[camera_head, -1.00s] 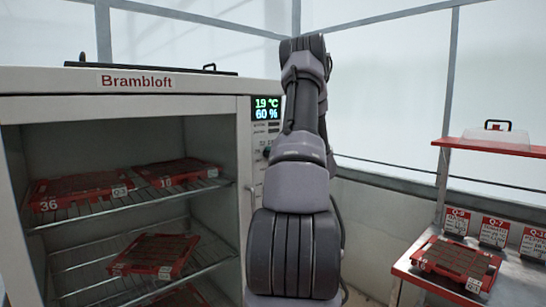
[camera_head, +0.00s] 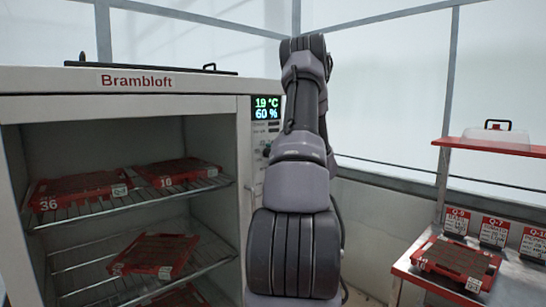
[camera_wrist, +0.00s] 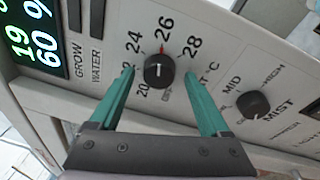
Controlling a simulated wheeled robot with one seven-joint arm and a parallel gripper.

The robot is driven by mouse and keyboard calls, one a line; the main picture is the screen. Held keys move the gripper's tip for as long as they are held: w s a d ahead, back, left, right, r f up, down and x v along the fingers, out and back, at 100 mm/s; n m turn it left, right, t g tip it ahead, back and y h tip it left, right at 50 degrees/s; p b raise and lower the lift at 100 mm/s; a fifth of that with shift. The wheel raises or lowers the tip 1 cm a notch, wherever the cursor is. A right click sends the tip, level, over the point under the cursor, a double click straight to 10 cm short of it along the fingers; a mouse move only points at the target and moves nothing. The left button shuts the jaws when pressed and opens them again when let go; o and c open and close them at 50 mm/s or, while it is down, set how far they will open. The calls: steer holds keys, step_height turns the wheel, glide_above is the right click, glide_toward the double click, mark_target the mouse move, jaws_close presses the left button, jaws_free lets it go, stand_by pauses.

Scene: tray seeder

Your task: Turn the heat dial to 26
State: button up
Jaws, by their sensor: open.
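The heat dial (camera_wrist: 158,72) is a round black knob on the pale panel in the wrist view, with numbers 20 to 28 arched around it. A small red mark shows at its upper edge, by the 26; I cannot tell whether it belongs to the knob or the scale. My gripper (camera_wrist: 160,76) is open, with one teal finger on each side of the dial. I see gaps between fingers and knob, but cannot judge depth. In the head view my arm hides the gripper and most of the panel. The display (camera_head: 266,108) reads 19 °C and 60 %.
A second black knob, MIST (camera_wrist: 253,104), sits to the right of the right finger. GROW and WATER switches lie left of the dial. The open Brambloft cabinet (camera_head: 140,82) holds red trays on wire shelves. A bench with a red tray (camera_head: 455,262) stands at right.

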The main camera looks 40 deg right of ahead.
steer(key=v, duration=1)
steer(key=shift+s, duration=0.35)
steer(key=shift+d, duration=0.1)
